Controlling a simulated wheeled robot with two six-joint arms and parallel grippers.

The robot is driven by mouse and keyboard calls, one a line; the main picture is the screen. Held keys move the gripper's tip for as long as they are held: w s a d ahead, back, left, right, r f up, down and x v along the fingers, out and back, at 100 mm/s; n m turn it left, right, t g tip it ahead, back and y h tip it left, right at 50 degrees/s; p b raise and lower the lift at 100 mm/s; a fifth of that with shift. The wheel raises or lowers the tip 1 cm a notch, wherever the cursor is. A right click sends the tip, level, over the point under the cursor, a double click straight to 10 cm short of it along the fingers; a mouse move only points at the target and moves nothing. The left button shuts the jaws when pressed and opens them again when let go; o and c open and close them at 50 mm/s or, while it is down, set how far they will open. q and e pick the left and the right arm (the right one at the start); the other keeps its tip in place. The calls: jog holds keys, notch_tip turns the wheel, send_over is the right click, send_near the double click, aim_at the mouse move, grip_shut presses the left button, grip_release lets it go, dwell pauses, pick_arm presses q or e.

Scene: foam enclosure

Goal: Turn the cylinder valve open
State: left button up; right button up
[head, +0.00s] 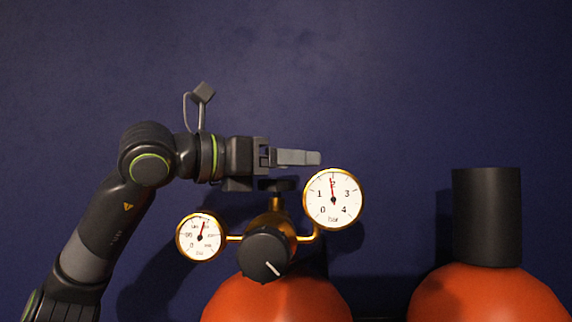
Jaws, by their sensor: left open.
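An orange gas cylinder (277,302) stands at the bottom middle, with brass fittings (277,206) on top. A small dark handwheel (283,184) sits on the upright brass stem. A black round knob (264,256) with a white mark faces me, its mark pointing to the lower right. My left gripper (318,158) comes in from the left and lies level just above the handwheel, fingers pointing right. I see the fingers side-on, and no object shows between them. Whether they touch the handwheel cannot be told. My right gripper is out of view.
A small gauge (199,237) is left of the knob, and a larger bar gauge (333,199) is to the right, just below my fingertips. A second orange cylinder (487,296) with a black cap (487,215) stands at right. A dark blue wall (420,80) is behind.

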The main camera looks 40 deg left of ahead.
pick_arm(q)
notch_tip(320, 180, up, 7)
jog(key=p, duration=0.3)
jog(key=shift+f+p, duration=0.2)
jog(key=shift+p, duration=0.2)
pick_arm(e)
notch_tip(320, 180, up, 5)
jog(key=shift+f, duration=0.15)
